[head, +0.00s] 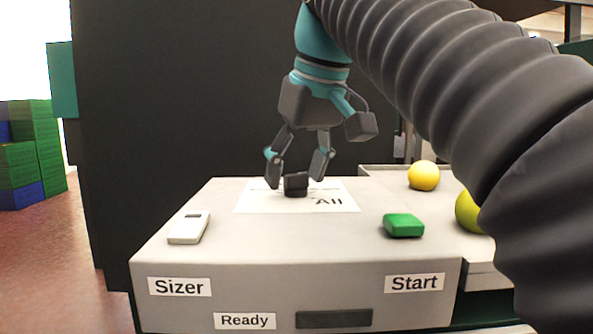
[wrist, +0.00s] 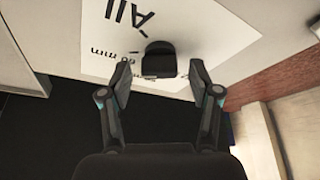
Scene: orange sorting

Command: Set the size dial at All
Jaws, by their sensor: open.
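The size dial is a small black knob (head: 296,184) on a white label plate (head: 255,202) on top of the sizer box (head: 150,262). The word "All" is printed on the plate, in front and to the right of the knob in the head view. My gripper (head: 296,184) is open, its fingers on either side of the knob. In the wrist view the knob (wrist: 159,60) lies just beyond and between the open fingertips (wrist: 158,75), apart from both. Part of the small print is hidden. I cannot tell where the dial points.
A green button (head: 403,225) sits at the right of the box above the "Start" label (head: 415,283). A pale switch (head: 189,228) is at the left. Yellow fruit (head: 423,176) lies in a tray at the right. A dark panel (head: 180,90) stands behind.

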